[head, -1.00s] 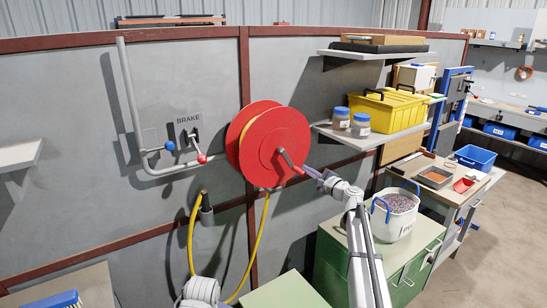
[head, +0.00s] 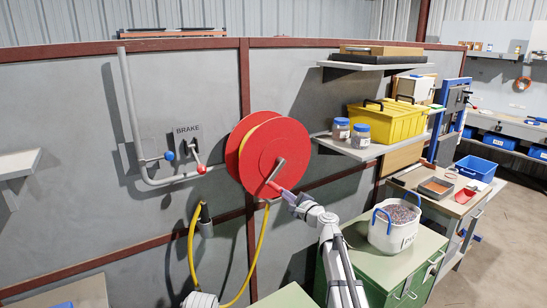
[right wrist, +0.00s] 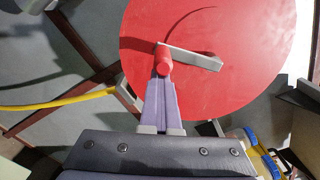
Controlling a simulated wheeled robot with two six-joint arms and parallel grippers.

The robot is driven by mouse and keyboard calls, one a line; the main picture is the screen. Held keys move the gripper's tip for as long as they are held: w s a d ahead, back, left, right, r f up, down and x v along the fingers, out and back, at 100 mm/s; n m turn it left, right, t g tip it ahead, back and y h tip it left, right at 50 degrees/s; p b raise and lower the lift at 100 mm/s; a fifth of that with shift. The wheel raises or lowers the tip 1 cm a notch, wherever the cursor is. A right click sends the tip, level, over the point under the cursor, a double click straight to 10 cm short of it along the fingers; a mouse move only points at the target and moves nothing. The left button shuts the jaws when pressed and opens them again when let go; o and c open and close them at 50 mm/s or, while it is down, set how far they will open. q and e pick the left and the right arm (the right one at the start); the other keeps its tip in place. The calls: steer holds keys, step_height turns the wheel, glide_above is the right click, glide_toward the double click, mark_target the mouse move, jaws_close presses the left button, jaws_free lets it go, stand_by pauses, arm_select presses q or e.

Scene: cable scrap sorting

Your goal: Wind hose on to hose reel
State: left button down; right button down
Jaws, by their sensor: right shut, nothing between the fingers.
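The red hose reel (head: 268,150) is mounted on the grey wall panel. The yellow hose (head: 259,250) hangs from the reel in a loop and rises again to a dark fitting (head: 206,222) on the wall. The grey crank arm (right wrist: 195,58) ends in a red handle (right wrist: 164,62); in the head view the crank points down and slightly left. My right gripper (head: 287,193) is at the handle. In the right wrist view its purple fingers (right wrist: 161,80) are together, tips at the handle's lower end, with nothing between them. Contact is unclear.
The brake lever (head: 198,158) with a red knob and a bent pipe (head: 134,110) are left of the reel. A shelf (head: 360,150) holds jars and yellow boxes to the right. A white bucket (head: 394,235) stands on the green cabinet (head: 425,245).

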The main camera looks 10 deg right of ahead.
steer(key=s+a+r+p, duration=0.1)
steer(key=a+r+p, duration=0.3)
steer(key=r+p, duration=0.25)
step_height(320, 180, up, 10)
steer(key=p, duration=0.9)
glide_above(277, 189)
steer(key=w+d, duration=0.1)
steer(key=d, duration=0.4)
steer(key=w+d, duration=0.2)
steer(key=d, duration=0.3)
steer(key=w+d+f+b, duration=0.2)
steer(key=d+f+b, duration=0.3)
steer(key=f+b, duration=0.15)
steer(key=s+a+f+b, duration=0.3)
steer(key=a+f+b, duration=0.5)
steer(key=f+b, duration=0.35)
steer(key=s+a+r+p, duration=0.1)
steer(key=a+p, duration=0.1)
steer(key=s+a+r+p, duration=0.1)
steer(key=a+r+p, duration=0.1)
steer(key=a, duration=0.1)
steer(key=s+a+r+p, duration=0.1)
steer(key=a+r, duration=0.1)
steer(key=shift+a+r+p, duration=0.25)
steer(key=shift+p, duration=0.15)
steer(key=shift+d+f+b, duration=0.15)
steer(key=shift+f+b, duration=0.7)
steer(key=shift+f, duration=0.05)
